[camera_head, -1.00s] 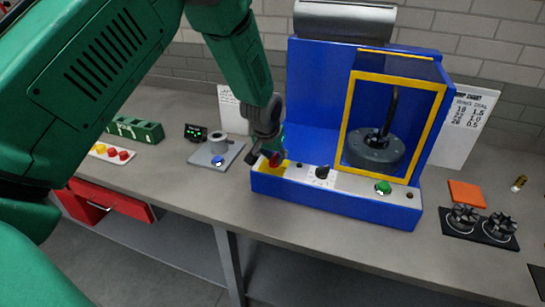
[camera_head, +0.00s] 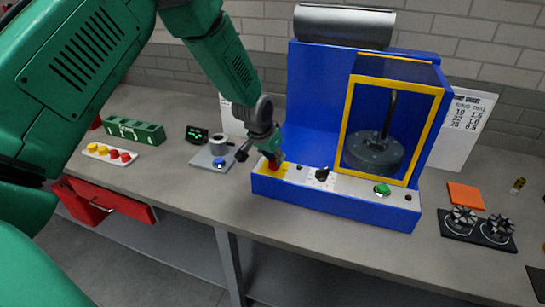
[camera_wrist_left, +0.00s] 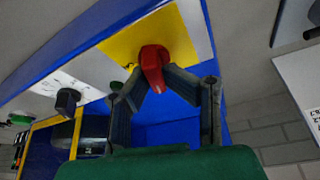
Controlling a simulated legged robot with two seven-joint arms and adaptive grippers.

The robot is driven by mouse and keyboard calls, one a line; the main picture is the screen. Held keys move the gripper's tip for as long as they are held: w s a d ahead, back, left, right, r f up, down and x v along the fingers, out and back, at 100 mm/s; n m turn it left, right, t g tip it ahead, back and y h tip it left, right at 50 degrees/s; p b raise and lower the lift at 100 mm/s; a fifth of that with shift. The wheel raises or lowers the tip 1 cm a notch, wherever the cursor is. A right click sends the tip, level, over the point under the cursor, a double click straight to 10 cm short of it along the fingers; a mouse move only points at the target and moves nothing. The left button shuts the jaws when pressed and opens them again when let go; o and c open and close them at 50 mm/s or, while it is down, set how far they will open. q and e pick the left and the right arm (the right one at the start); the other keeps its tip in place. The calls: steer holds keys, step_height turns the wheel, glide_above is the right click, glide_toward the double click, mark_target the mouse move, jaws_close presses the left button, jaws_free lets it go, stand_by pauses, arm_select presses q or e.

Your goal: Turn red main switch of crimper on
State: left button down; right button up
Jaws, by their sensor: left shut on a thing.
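The blue crimper (camera_head: 318,195) stands on the bench with a yellow-framed guard on its right. Its red main switch (camera_wrist_left: 153,64) sits on a yellow plate (camera_wrist_left: 118,47) at the left end of the front panel. In the head view the switch (camera_head: 273,165) is partly covered by my left gripper (camera_head: 271,157). In the left wrist view the gripper (camera_wrist_left: 154,76) has its two dark fingers on either side of the red switch, shut on it. My right gripper is not in view.
A black dial (camera_head: 322,174) and a green button (camera_head: 382,189) sit further right on the panel. A grey plate with a blue button (camera_head: 219,162) lies left of the crimper. An orange pad (camera_head: 465,195) lies right. The bench front is clear.

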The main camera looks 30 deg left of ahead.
arm_select(q)
steer(key=m, duration=0.1)
steer(key=m+h, duration=0.1)
steer(key=m, duration=0.1)
steer(key=shift+s+d+f+m+g+h, duration=0.2)
steer(key=shift+s+f+m+g+h, duration=0.1)
steer(key=shift+f+m, duration=0.1)
steer(key=m+h, duration=0.1)
steer(key=m, duration=0.2)
steer(key=shift+w+m+g+b, duration=0.1)
steer(key=shift+m+g+b, duration=0.2)
steer(key=shift+b, duration=0.05)
steer(key=m+g+h+b, duration=0.1)
steer(key=m+b, duration=0.1)
steer(key=m, duration=0.2)
steer(key=shift+f, duration=0.15)
steer(key=shift+m+g+h+b, duration=0.3)
steer(key=shift+m+g+b, duration=0.45)
steer(key=shift+m, duration=0.95)
steer(key=c, duration=1.6)
jaws_free()
steer(key=shift+o, duration=0.2)
steer(key=shift+w+a+r, duration=0.15)
steer(key=shift+w+r, duration=0.05)
steer(key=shift+r, duration=0.05)
